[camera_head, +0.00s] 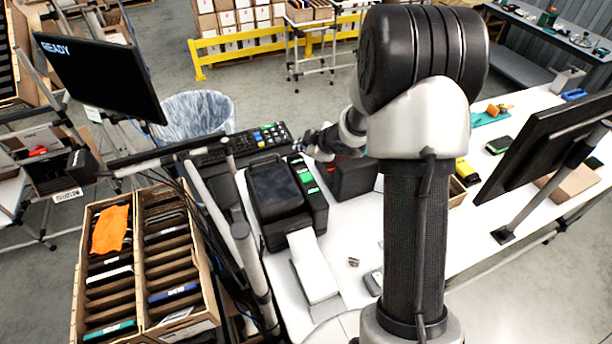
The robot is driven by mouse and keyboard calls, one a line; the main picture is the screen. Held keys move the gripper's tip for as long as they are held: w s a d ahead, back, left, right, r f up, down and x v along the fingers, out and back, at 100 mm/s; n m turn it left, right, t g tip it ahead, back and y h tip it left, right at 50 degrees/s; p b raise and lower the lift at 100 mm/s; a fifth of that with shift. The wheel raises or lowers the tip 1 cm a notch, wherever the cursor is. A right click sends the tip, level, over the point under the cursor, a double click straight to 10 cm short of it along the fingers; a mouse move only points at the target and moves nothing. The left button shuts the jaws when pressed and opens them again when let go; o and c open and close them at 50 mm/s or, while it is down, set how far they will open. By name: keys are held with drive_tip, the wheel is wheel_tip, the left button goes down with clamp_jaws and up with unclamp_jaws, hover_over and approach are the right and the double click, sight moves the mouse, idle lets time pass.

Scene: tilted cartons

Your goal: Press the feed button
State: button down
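A black label printer (273,188) stands on the white bench, with a white paper strip (314,265) in front of it. A narrow panel (312,190) on its right side carries small green-marked spots. Their lettering is too small to read, so I cannot tell which is the feed button. My gripper (303,146) is beyond the printer's back edge, near the right end of a dark keypad. It is small and dark here, and partly hidden by my own wrist. I cannot tell whether its fingers are open or touch anything.
A keypad with coloured keys (268,136) lies behind the printer. A dark red-and-black box (352,178) stands close on its right. A monitor (100,73) reads READY at left. A divided carton (72,318) stands at lower left. The bench front holds small metal items.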

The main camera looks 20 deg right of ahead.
sight(304, 178)
drive_tip(key=shift+f+b, duration=4.35)
drive_tip(key=shift+f, duration=0.05)
drive_tip(key=shift+f, duration=0.45)
drive_tip(key=shift+f+b, duration=0.4)
drive_tip(key=shift+b, duration=0.2)
drive_tip(key=shift+r, duration=0.1)
drive_tip(key=shift+r+p, duration=0.75)
drive_tip(key=shift+p, duration=0.2)
wheel_tip(304, 178, up, 5)
drive_tip(key=p, duration=0.5)
